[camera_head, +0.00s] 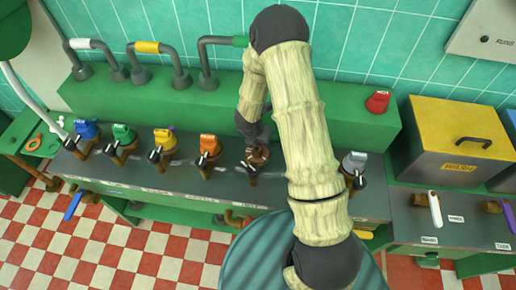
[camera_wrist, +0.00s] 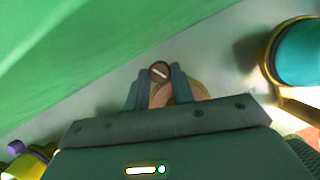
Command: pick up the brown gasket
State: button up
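My gripper (camera_head: 253,143) points down at the middle of the grey counter, over a brown and copper-coloured fitting (camera_head: 257,157) in the row of taps. In the wrist view, my two fingers (camera_wrist: 160,82) stand apart, with a round brown piece (camera_wrist: 159,72) between their tips. A copper-coloured surface shows behind it. I cannot tell whether the fingers press on the brown piece, or whether it is the brown gasket. An orange ring (camera_head: 33,143) lies on the green stand at the far left.
Blue (camera_head: 87,129), green (camera_head: 123,134), yellow (camera_head: 165,139) and orange (camera_head: 209,146) topped taps stand left of my gripper. A grey-topped tap (camera_head: 354,162) stands to the right. A green ledge (camera_head: 200,102) rises behind. A red piece (camera_head: 377,101) sits on it. A yellow-lidded box (camera_head: 450,125) is at right.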

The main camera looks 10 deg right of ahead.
jog(key=c, duration=0.3)
jog(key=shift+r, duration=0.15)
jog(key=shift+c, duration=0.2)
notch_tip(320, 180, up, 10)
jog(key=p, duration=0.2)
jog(key=shift+p, duration=0.35)
